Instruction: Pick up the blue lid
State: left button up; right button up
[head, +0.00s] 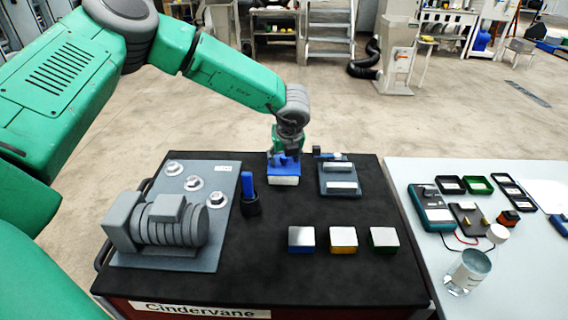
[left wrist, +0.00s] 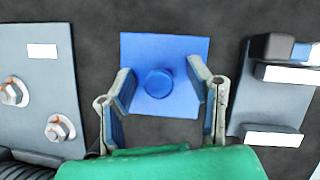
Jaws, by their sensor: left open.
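The blue lid (head: 286,163) is a flat square with a round knob. It sits on a white box (head: 284,180) near the back of the black-topped cart. In the left wrist view, the lid (left wrist: 180,60) lies straight ahead with its knob between my fingers. My left gripper (head: 285,153) is above the lid, and it also shows in the left wrist view (left wrist: 160,92), open with one finger on each side of the knob. I cannot tell whether the fingers touch the lid. My right gripper is not in view.
A grey plate with bolts and a ribbed grey motor (head: 165,222) stands left. A blue-handled tool in a black cup (head: 249,195) is left of the box. A grey fixture (head: 339,178) is close on the right. Three small boxes (head: 343,239) stand in front.

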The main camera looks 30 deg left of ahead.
pick_arm(q)
jog(key=shift+d, duration=0.1)
jog(key=shift+c, duration=0.4)
jog(key=shift+r, duration=0.1)
grip_shut()
jog(key=shift+a, duration=0.25)
